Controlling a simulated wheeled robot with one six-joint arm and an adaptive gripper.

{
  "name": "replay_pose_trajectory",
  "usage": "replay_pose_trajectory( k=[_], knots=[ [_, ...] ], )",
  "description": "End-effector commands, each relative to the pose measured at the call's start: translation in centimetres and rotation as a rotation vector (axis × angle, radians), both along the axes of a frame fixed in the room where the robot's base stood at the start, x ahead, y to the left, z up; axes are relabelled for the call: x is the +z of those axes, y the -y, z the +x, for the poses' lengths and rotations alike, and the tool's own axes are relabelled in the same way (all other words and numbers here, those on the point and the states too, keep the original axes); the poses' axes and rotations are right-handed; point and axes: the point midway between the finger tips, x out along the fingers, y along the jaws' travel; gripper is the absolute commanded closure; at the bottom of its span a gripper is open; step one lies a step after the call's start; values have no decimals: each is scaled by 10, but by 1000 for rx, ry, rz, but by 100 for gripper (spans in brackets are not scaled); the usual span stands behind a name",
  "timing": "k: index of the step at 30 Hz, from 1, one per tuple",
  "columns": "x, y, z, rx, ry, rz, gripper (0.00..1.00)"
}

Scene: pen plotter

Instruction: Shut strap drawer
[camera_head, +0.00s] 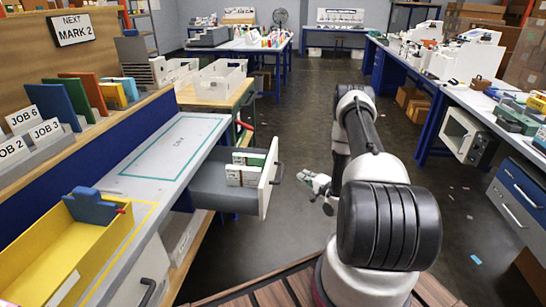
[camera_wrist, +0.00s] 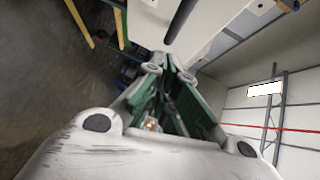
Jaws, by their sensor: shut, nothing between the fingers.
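The drawer (camera_head: 205,181) stands pulled out from under the left bench, a grey box with a white front (camera_head: 266,188). A dark bar handle (camera_head: 277,174) is on that front. White and green items (camera_head: 243,172) stand inside the drawer; I cannot tell if they are straps. My gripper (camera_head: 304,177) is shut and empty, to the right of the drawer front and apart from it. In the wrist view, the shut fingers (camera_wrist: 168,66) point toward the white front (camera_wrist: 150,22) and its dark handle (camera_wrist: 182,20).
The bench top (camera_head: 175,140) above the drawer has a marked outline and looks clear. A yellow tray (camera_head: 30,238) with a blue piece stands at the near left. Another dark handle (camera_head: 148,291) shows below it. The aisle floor (camera_head: 290,105) is open; a right bench (camera_head: 500,125) holds equipment.

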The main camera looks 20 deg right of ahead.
Motion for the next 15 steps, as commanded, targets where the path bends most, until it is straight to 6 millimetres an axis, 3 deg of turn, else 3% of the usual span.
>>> replay_pose_trajectory(
  k=[4, 10, 15],
  knots=[
    [30, 0, 3, -12, 100, 140, 100],
    [31, -2, 17, -14, 97, 173, 100],
    [30, -10, 49, -12, 96, 170, 100]
  ],
)
